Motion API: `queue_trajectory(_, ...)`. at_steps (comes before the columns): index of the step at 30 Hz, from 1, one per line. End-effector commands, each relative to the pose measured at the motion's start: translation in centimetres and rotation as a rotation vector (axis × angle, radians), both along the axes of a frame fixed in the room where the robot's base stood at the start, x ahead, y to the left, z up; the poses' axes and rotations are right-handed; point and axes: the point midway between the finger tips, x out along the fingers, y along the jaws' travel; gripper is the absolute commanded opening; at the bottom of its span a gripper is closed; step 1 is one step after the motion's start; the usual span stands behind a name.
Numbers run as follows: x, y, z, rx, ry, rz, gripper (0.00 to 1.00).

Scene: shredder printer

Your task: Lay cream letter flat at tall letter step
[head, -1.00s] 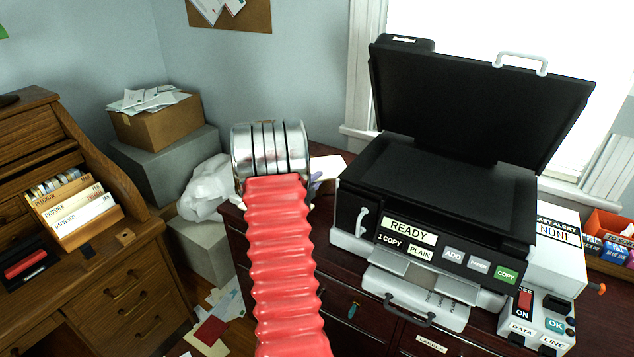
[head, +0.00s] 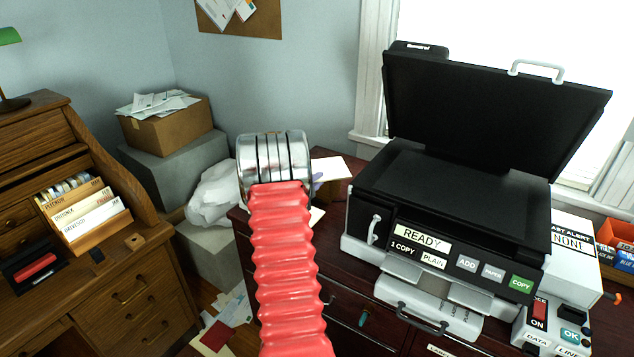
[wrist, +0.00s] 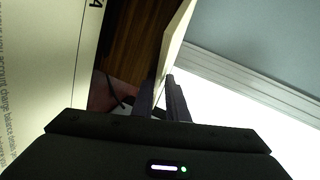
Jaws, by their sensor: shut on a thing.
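My gripper (wrist: 160,98) is shut on a thin cream letter (wrist: 176,42), which stands nearly edge-on between the fingers in the wrist view. In the head view my red sleeve and metal cuff hide the fingers. A cream sheet (head: 334,168) shows just right of the cuff, above the dark cabinet, and looks like the held letter. I cannot pick out a tall letter step for certain. A stepped wooden rack (head: 105,236) with labelled cards stands on the roll-top desk at left, well away from my gripper.
A black copier (head: 450,205) with its lid raised stands on the dark cabinet at right. A large printed sheet (wrist: 35,80) fills the left of the wrist view. A box of papers (head: 168,128) stands on grey boxes at the back. Papers lie on the floor.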

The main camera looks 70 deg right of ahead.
Motion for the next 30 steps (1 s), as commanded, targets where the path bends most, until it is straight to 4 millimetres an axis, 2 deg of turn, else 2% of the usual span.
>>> queue_trajectory(1, 0.4, -0.3, 0.1, -0.001, 0.0, 0.01, 0.15)
queue_trajectory(10, 0.3, -0.3, 0.0, -0.001, -0.002, 0.008, 0.35)
queue_trajectory(23, 0.1, -0.1, -0.2, 0.003, -0.001, 0.004, 0.35)
queue_trajectory(30, 0.2, 2.0, 0.4, 0.001, 0.0, 0.005, 0.35)
